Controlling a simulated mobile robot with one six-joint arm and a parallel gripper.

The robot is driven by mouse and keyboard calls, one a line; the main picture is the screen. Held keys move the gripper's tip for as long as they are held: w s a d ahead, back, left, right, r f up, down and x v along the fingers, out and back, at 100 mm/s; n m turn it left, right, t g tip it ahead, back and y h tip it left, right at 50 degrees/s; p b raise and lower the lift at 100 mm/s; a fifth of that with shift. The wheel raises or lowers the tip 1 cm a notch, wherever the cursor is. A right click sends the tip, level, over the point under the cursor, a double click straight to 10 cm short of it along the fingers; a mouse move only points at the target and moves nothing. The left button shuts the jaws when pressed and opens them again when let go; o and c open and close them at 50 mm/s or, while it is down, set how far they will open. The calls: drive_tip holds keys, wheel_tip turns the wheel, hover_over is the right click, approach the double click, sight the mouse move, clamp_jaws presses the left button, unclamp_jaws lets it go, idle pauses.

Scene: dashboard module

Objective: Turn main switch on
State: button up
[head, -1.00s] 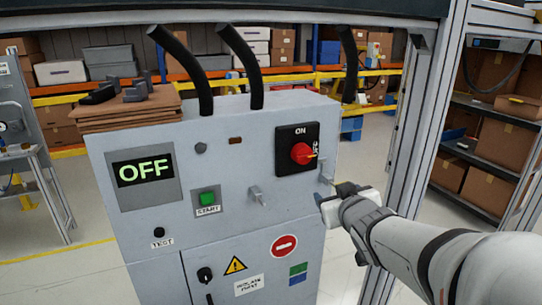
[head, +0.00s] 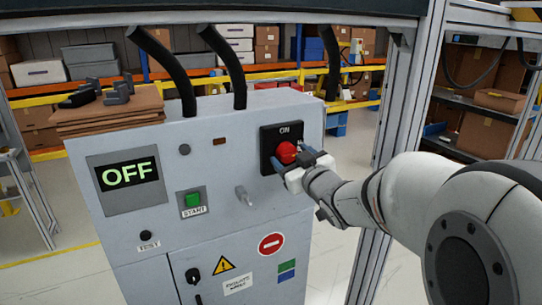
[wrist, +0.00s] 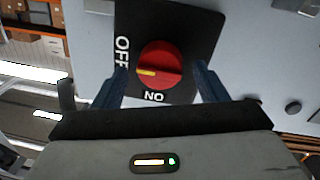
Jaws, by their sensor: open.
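The main switch is a red round knob (head: 286,152) on a black plate (head: 267,138) marked ON, at the upper right of the grey panel. In the wrist view the knob (wrist: 165,58) has a yellow mark pointing left toward the word OFF. My gripper (head: 293,166) is at the switch, in front of the plate's lower right part. In the wrist view its two blue fingers (wrist: 160,70) are open, one on each side of the knob, with a gap on both sides. Whether they reach past its face I cannot tell. The display (head: 126,175) reads OFF.
A green START button (head: 192,200) and a metal latch (head: 244,196) sit left of the switch. A black TEST button (head: 145,235) is at lower left. Black cables (head: 226,60) rise from the cabinet top. A metal frame post (head: 408,120) stands right of the cabinet.

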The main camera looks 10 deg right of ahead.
drive_tip(key=shift+w, duration=0.2)
drive_tip(key=c, duration=1)
